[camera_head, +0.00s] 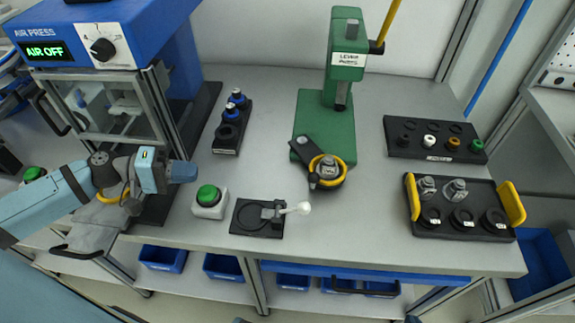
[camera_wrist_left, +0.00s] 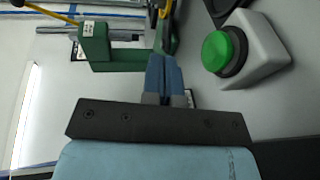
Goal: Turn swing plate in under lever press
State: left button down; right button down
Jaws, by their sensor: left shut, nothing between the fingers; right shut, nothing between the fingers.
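The green lever press (camera_head: 342,65) stands at the back middle of the bench, its yellow lever (camera_head: 389,22) pointing up. It also shows in the left wrist view (camera_wrist_left: 97,45). The dark swing plate (camera_head: 329,184) has a yellow rim and carries a grey metal part (camera_head: 328,166). My left gripper (camera_head: 190,171) is shut and empty, left of the press and well apart from the plate. Its blue fingers (camera_wrist_left: 165,75) are together in the wrist view. My right gripper is not seen.
A green button box (camera_head: 209,201) and a black fixture with a white-knobbed handle (camera_head: 258,217) lie between my left gripper and the press. A dark rack (camera_head: 229,139) stands behind. Two dark trays (camera_head: 436,139) (camera_head: 460,230) are at right. The blue air press (camera_head: 110,30) is at left.

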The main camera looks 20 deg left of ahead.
aim_at(309, 177)
pick_arm(q)
jog(key=shift+a, duration=0.25)
pick_arm(e)
jog(key=shift+w+a+r, duration=0.1)
jog(key=shift+w+a, duration=0.3)
jog(key=shift+a, duration=0.15)
pick_arm(q)
jog(key=shift+r, duration=0.1)
pick_arm(e)
jog(key=shift+d, duration=0.1)
